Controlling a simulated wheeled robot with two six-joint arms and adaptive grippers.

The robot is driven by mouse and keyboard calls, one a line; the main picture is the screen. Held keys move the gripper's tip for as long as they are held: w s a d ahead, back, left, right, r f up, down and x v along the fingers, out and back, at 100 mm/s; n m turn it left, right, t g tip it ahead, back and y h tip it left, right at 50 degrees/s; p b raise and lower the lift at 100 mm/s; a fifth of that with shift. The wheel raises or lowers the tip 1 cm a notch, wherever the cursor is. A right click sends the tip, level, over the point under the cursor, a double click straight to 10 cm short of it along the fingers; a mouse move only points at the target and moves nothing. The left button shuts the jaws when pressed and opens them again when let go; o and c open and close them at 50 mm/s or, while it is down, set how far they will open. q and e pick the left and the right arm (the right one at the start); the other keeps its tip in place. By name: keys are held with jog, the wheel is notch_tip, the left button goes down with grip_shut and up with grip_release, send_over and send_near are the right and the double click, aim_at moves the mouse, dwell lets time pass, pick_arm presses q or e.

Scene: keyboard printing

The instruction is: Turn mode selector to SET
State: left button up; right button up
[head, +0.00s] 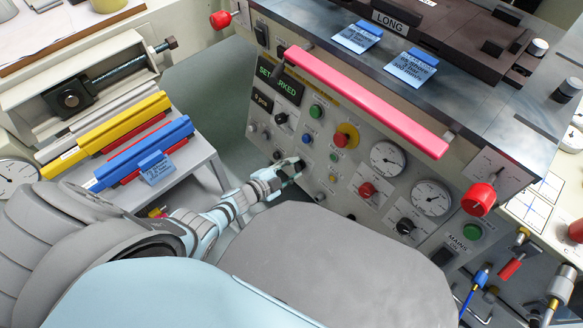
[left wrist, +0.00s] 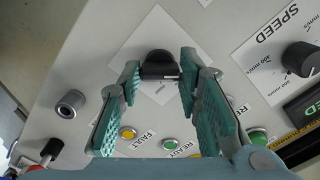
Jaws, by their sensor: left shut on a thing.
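My left gripper (head: 288,174) is at the lower left part of the grey control panel (head: 325,165). In the left wrist view, the gripper (left wrist: 160,68) has its two green fingers on either side of a black rotary knob (left wrist: 158,62), which it is shut on. The knob sits on a white label plate (left wrist: 150,32) whose lettering I cannot read, so I cannot tell its setting. A light mark shows at the knob's lower edge. A green-lettered display (head: 287,87) on the panel begins with "SET" and is partly covered. My right gripper is not in view.
FAULT (left wrist: 128,132) and READY (left wrist: 169,143) lamps and a SPEED knob (left wrist: 300,58) are near the gripper. A red emergency-style button (head: 347,135), gauges (head: 388,158) and a pink bar (head: 365,100) are to the right. A shelf with coloured bars (head: 140,150) stands left.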

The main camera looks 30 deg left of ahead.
pick_arm(q)
jog(key=shift+n, duration=0.3)
jog(key=o, duration=1.1)
jog(key=shift+o, duration=0.2)
jog(key=v, duration=1.2)
jog(key=shift+r, duration=0.1)
